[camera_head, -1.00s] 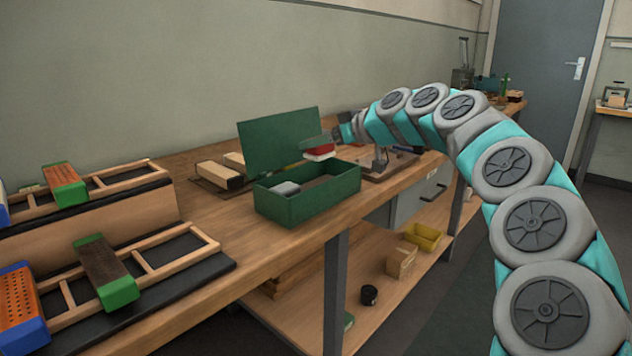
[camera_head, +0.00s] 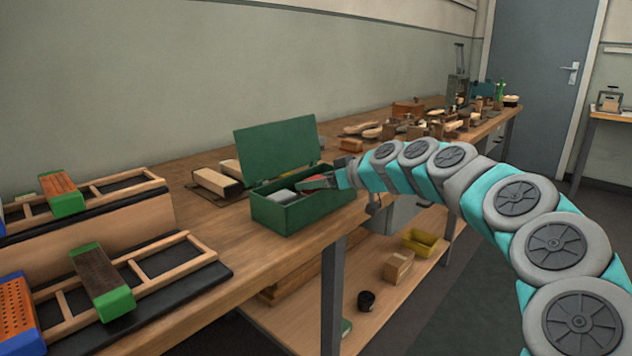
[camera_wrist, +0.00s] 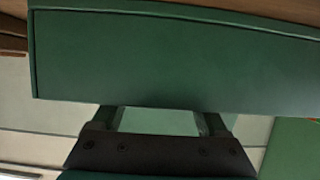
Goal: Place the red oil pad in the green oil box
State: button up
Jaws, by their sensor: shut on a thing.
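The green oil box (camera_head: 297,215) stands on the workbench with its lid (camera_head: 277,146) raised at the back. My gripper (camera_head: 325,182) is over the right part of the box, close to its opening, and is shut on the red oil pad (camera_head: 314,183). Only a little of the pad shows beside the gripper; whether it touches the box floor I cannot tell. A grey block (camera_head: 284,196) lies in the left part of the box. In the wrist view, a broad green panel (camera_wrist: 170,58) fills the space beyond my gripper (camera_wrist: 160,122), and the red of the pad does not show.
Wooden racks with brush blocks (camera_head: 103,280) stand at the left. A pale wooden block (camera_head: 216,182) lies left of the box. Several brushes and tools (camera_head: 440,128) lie on the bench behind my arm. A yellow bin (camera_head: 420,242) is on the shelf below.

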jog(key=shift+f+b, duration=0.5)
jog(key=shift+s+a+f+b, duration=0.1)
jog(key=shift+f+b, duration=0.2)
jog(key=shift+f, duration=0.1)
jog(key=o, duration=1.3)
jog(key=shift+s+f, duration=0.1)
jog(key=shift+f, duration=0.05)
jog(key=shift+c, duration=0.2)
jog(key=shift+r+p, duration=0.6)
jog(key=shift+p, duration=0.35)
jog(key=b+v, duration=0.1)
jog(key=v, duration=1.1)
jog(key=shift+r+b, duration=0.35)
jog(key=shift+r, duration=0.15)
